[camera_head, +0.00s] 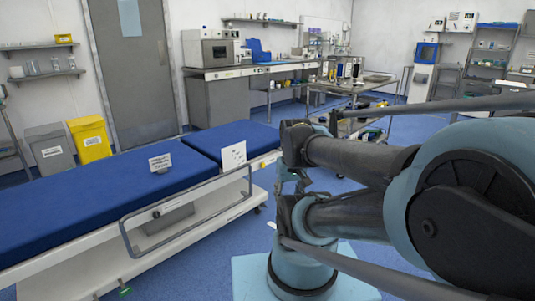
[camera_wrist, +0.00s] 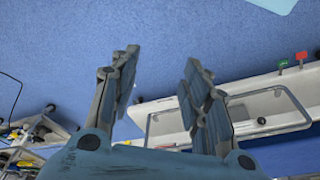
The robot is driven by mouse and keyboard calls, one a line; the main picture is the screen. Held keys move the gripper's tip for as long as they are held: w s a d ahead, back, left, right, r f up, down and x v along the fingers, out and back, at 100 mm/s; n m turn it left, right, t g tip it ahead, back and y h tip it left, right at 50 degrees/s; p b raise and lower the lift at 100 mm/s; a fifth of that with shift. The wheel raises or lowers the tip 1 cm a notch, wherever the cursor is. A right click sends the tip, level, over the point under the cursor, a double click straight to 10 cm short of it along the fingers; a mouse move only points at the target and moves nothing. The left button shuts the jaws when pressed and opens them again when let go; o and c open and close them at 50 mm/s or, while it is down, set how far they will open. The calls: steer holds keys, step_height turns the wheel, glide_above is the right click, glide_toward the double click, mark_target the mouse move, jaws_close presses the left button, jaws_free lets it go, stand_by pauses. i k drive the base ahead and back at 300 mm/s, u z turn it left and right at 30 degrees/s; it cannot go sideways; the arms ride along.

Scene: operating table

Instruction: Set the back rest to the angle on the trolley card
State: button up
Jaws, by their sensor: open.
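The operating table has a long blue padded section (camera_head: 80,200) and a shorter blue section (camera_head: 225,137) beyond a seam. Both look about flat; I cannot tell which is the back rest. One white card (camera_head: 160,163) stands on the long section and another (camera_head: 233,155) is at the short section's near side; their writing is unreadable. A side rail (camera_head: 127,240) runs along the table, also in the wrist view (camera_wrist: 148,128). My gripper (camera_wrist: 158,75) is open and empty above the floor, apart from the table. In the head view my arm partly hides it.
An instrument trolley (camera_head: 375,88) stands behind my arm; no card on it is readable. A yellow bin (camera_head: 90,140) stands behind the table. Blue floor (camera_wrist: 210,35) is clear below my gripper.

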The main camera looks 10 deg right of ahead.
mark_target(262, 140)
steer(key=z, duration=2.3)
steer(key=k, duration=0.8)
steer(key=u, duration=1.7)
steer(key=i, duration=1)
